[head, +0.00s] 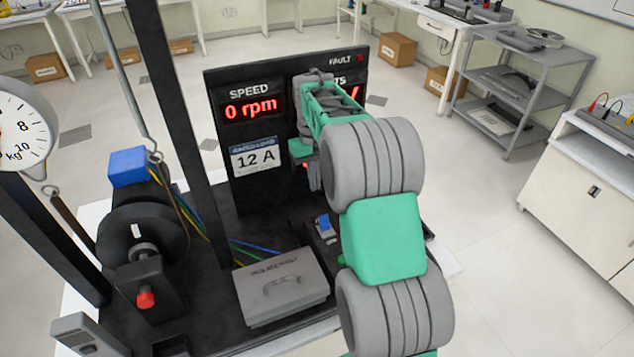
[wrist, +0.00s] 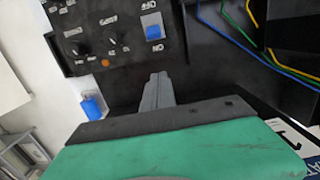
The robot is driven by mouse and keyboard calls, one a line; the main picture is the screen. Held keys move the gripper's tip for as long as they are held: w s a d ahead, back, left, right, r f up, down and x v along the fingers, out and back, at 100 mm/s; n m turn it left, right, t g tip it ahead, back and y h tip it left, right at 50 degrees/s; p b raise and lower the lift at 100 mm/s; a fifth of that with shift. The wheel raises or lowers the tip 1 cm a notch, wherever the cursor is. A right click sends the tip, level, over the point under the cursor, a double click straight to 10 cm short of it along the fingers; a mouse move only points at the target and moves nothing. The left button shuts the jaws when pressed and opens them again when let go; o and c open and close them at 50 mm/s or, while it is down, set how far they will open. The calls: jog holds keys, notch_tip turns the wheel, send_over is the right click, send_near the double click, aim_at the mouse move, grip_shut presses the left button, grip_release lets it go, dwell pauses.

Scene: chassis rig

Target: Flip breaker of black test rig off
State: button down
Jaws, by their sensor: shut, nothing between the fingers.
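The black test rig (head: 225,195) fills the middle of the head view. Its blue breaker (head: 323,221) is on the low control panel beside my arm. In the wrist view the blue breaker (wrist: 152,32) sits between upside-down OFF and ON marks, with ON on the side nearer my fingers; I cannot tell which way it is set. My gripper (head: 315,180) points down above and behind the panel in the head view. In the wrist view my gripper (wrist: 158,82) is shut and empty, apart from the breaker. My arm hides much of the panel in the head view.
The upright display (head: 243,125) reads 0 rpm, with a 12 A card (head: 254,157) below; my arm partly covers it. A grey lidded box (head: 280,288) sits left of the arm. Wires (head: 215,236) run across the base.

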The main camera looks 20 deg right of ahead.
aim_at(324, 222)
jog(key=s+f, duration=0.1)
jog(key=s+f+p, duration=0.1)
jog(key=f, duration=0.1)
jog(key=s+f+p, duration=0.1)
jog(key=f, duration=0.1)
jog(key=shift+s+f, duration=0.2)
jog(key=shift+f, duration=0.05)
jog(key=shift+s, duration=0.4)
